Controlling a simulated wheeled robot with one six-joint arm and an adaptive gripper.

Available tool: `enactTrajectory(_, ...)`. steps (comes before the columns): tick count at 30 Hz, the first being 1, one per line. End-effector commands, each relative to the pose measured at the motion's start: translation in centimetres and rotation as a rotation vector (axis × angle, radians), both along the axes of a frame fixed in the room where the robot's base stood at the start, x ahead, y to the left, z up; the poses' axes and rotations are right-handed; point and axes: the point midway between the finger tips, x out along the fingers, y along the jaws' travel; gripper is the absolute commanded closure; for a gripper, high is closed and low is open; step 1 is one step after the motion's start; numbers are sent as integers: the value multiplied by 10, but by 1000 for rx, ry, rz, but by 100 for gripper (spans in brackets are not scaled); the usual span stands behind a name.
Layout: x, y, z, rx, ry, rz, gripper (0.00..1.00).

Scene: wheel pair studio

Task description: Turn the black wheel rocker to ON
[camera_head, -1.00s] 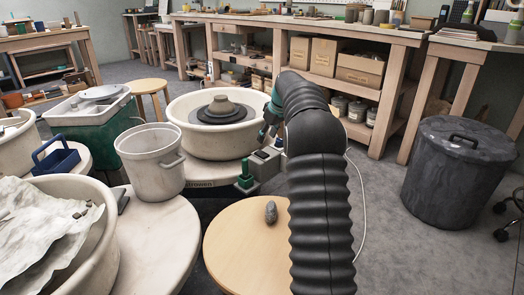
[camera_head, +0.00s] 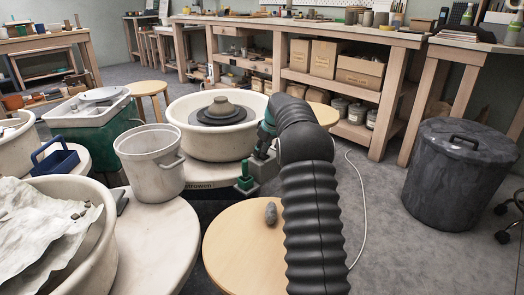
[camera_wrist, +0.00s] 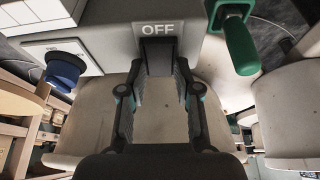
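The black wheel rocker (camera_wrist: 158,57) sits on a grey control box (camera_wrist: 100,35) in the wrist view, just below a plate marked OFF (camera_wrist: 158,29). My gripper (camera_wrist: 158,72) is open, its two fingertips apart at either side of the rocker's lower part. I cannot tell whether they touch it. In the head view my gripper (camera_head: 262,148) is at the control box (camera_head: 265,168) beside the pottery wheel (camera_head: 213,135). My arm and gripper hide the rocker there.
A green lever (camera_wrist: 240,45) is right of the rocker and a blue knob (camera_wrist: 65,70) left of it. A white bucket (camera_head: 152,165) stands left of the wheel. A round wooden stool (camera_head: 235,245) with a grey stone (camera_head: 271,214) is in front.

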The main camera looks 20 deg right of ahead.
Motion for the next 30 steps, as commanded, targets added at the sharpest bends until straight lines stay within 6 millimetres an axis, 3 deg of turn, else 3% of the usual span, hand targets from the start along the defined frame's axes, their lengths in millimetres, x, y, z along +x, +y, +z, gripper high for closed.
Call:
enactTrajectory(1, 0, 0, 0, 0, 0, 0, 88)
enactTrajectory(3, 0, 0, 0, 0, 0, 0, 100)
enactTrajectory(30, 7, 2, 2, -82, 230, 3, 100)
